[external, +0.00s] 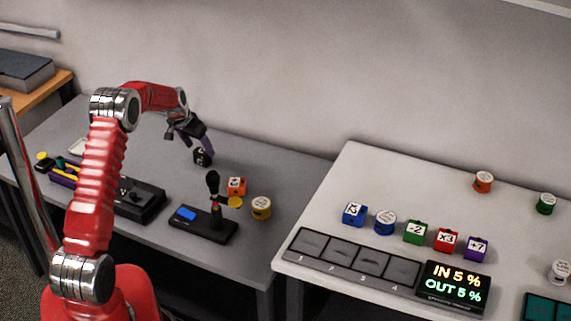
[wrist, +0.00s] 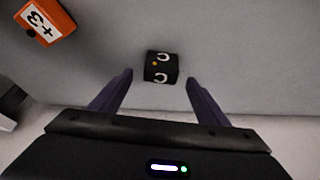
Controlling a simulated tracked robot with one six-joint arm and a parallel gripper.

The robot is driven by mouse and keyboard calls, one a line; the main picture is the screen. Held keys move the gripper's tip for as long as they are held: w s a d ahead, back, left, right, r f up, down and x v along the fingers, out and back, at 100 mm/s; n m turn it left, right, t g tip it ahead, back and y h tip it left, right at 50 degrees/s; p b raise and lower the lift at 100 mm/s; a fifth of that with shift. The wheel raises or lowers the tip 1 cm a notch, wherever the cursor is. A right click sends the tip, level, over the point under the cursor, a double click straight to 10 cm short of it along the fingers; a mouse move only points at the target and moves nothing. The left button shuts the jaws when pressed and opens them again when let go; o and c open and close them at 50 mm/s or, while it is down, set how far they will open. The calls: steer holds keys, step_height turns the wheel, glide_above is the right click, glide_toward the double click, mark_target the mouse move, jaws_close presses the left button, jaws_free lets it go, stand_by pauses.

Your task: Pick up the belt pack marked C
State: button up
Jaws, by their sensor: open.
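The belt pack marked C is a small black block with white letters. In the wrist view the belt pack (wrist: 161,68) sits on the grey table, between and just beyond my open fingers. In the external view the belt pack (external: 202,157) stands on the left table, right below my gripper (external: 191,141). My gripper, with purple fingers, also shows in the wrist view (wrist: 159,85); its fingers are apart with nothing between them touching. The belt pack appears apart from both fingers.
The right table (external: 320,215) holds several coloured blocks.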

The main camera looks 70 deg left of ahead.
mark_target(199, 151)
steer(key=shift+x, duration=2.3)
steer(key=shift+s, duration=0.1)
steer(key=c, duration=1.2)
